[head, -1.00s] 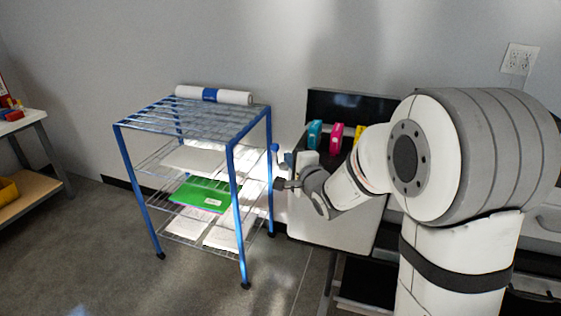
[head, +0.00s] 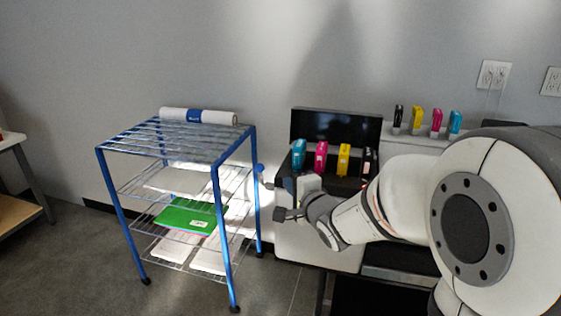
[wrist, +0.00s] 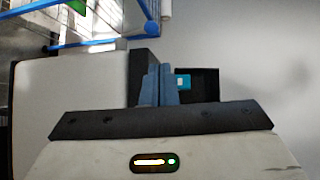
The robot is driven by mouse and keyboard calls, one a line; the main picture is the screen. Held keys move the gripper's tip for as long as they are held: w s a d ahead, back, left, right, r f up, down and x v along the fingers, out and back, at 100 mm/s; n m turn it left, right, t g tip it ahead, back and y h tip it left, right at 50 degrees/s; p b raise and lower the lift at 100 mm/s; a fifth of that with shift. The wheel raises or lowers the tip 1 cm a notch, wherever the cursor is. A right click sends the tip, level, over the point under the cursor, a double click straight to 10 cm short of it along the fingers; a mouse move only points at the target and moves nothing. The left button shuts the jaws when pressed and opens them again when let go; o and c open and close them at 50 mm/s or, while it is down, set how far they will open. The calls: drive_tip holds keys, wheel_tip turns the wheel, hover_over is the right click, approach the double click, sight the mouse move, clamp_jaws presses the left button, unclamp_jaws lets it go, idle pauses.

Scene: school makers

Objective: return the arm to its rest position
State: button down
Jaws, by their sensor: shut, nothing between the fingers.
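My gripper (wrist: 160,80) shows in the wrist view with its two blue fingers together and nothing between them. In the head view, my arm reaches in from the right, and its wrist end is in front of the printer's left side, close to the blue cart. The fingers are small and hard to make out there. In the wrist view, the fingers overlap the printer's dark opening, with a cyan cartridge (wrist: 183,82) just to their right. I cannot tell how far apart they are in depth.
A blue wire-shelf cart (head: 228,240) with a white roll (head: 198,115) on top stands left of the printer (head: 315,246). Cyan, magenta and yellow cartridges (head: 321,158) sit in the printer. More cartridges (head: 437,121) stand behind. Open floor lies left of the cart.

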drive_tip(key=s+d+f+n+g+h, duration=0.4)
drive_tip(key=s+d+n+g+h, duration=0.15)
drive_tip(key=s+d, duration=0.35)
drive_tip(key=s+d+f+n+g, duration=0.1)
drive_tip(key=s+n+g, duration=0.6)
drive_tip(key=s, duration=1.1)
drive_tip(key=shift+f+n+p, duration=0.4)
drive_tip(key=shift+f+n, duration=0.2)
drive_tip(key=shift+n, duration=0.15)
drive_tip(key=shift+s+h, duration=0.1)
drive_tip(key=shift+h, duration=0.15)
